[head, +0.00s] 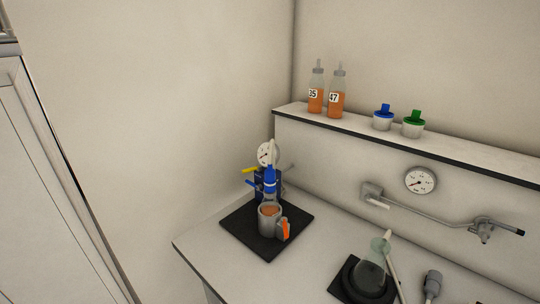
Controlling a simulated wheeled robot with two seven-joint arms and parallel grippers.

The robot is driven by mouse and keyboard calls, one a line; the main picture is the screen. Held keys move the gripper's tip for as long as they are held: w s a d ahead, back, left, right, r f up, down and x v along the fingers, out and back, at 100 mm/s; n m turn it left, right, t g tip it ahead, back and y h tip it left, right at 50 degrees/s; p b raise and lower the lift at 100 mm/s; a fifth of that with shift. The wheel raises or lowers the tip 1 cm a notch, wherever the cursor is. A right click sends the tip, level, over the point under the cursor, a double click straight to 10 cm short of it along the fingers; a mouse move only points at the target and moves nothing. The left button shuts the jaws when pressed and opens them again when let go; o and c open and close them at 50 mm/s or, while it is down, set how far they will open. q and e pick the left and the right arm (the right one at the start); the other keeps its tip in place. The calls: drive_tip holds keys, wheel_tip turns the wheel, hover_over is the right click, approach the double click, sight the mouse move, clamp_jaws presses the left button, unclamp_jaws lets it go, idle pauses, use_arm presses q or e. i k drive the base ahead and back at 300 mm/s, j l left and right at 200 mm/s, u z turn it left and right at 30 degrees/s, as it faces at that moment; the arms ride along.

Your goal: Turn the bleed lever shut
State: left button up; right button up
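A blue apparatus (268,182) with a round white gauge (267,154) stands on a black mat (240,236) on the bench. A yellow lever (250,170) sticks out to its left, with a blue lever (252,184) just below. I cannot tell from this view which one is the bleed lever, or whether either is open or shut. A grey cup (268,222) of orange-brown liquid stands in front of the apparatus, with an orange-and-grey piece (283,230) at its right side. Neither of my grippers is in view.
A wall pipe (435,213) with a gauge (420,181) runs above the bench at right. Below it stand a clear flask (371,268) on a black base and a grey cylinder (432,284). Two orange bottles (316,98) and two lidded tubs (383,121) stand on the shelf (440,143).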

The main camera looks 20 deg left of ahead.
sight(258, 168)
drive_tip(key=i+j+u, duration=0.15)
drive_tip(key=j, duration=0.25)
drive_tip(key=i+j+u, duration=0.1)
drive_tip(key=j, duration=0.3)
drive_tip(key=i+j+u, duration=0.15)
drive_tip(key=k+z, duration=0.15)
drive_tip(key=z, duration=0.2)
drive_tip(key=k+z, duration=0.15)
drive_tip(key=z, duration=0.2)
drive_tip(key=k+l+z, duration=0.15)
drive_tip(key=z, duration=0.2)
